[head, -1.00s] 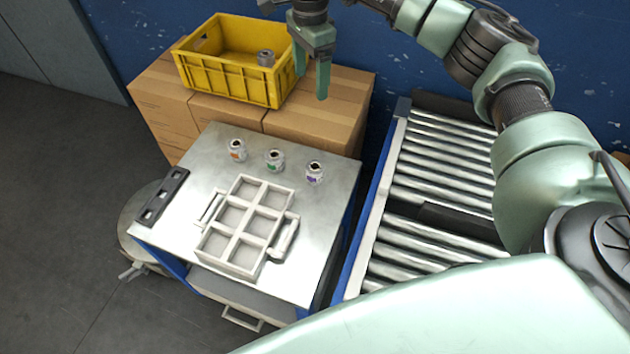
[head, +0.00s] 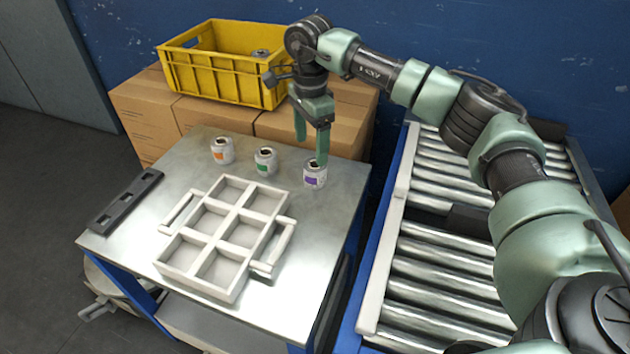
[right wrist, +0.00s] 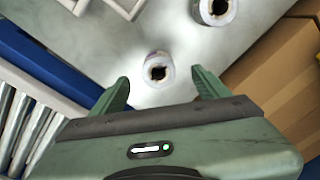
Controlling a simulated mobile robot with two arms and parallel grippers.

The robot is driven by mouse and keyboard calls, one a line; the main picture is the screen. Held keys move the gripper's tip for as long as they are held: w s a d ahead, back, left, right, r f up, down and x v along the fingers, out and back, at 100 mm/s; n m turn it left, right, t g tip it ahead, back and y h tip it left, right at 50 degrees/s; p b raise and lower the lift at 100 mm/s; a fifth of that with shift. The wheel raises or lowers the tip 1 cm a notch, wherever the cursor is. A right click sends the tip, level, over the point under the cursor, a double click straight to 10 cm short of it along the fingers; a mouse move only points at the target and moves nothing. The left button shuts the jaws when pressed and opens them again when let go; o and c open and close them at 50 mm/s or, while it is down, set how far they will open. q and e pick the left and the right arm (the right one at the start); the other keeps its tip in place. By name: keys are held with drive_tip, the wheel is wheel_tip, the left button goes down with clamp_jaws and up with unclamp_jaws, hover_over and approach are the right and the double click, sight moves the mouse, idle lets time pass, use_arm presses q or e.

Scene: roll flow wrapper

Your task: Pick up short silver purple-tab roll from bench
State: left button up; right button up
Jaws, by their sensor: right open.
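The short silver roll with the purple tab (head: 314,175) stands upright on the metal bench (head: 310,240), at the right end of a row of three rolls. My right gripper (head: 311,150) is open and empty, pointing down just above and behind this roll. In the right wrist view the roll (right wrist: 158,72) shows from above, with its dark core hole, a little ahead of and between the two open fingers (right wrist: 158,92). The fingertip on the right overlaps the roll's top in the head view; I cannot tell whether they touch. My left gripper is not in view.
A green-tab roll (head: 265,161) and an orange-tab roll (head: 222,151) stand to the left. A white six-compartment tray (head: 168,262) and a dark slotted bar (head: 125,203) lie on the bench. Cardboard boxes (head: 215,116) carry a yellow crate (head: 225,80). A roller conveyor (head: 440,260) stands right.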

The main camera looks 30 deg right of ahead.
sight(315, 174)
drive_tip(key=f, duration=0.4)
drive_tip(key=f+b, duration=0.1)
drive_tip(key=f, duration=0.1)
drive_tip(key=shift+s+d+f, duration=0.15)
drive_tip(key=shift+d+f, duration=0.05)
drive_tip(key=shift+d, duration=0.2)
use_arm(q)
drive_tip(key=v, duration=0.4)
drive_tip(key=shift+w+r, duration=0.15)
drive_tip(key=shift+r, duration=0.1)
use_arm(e)
drive_tip(key=shift+c, duration=0.2)
drive_tip(key=shift+r, duration=0.1)
drive_tip(key=c, duration=1.5)
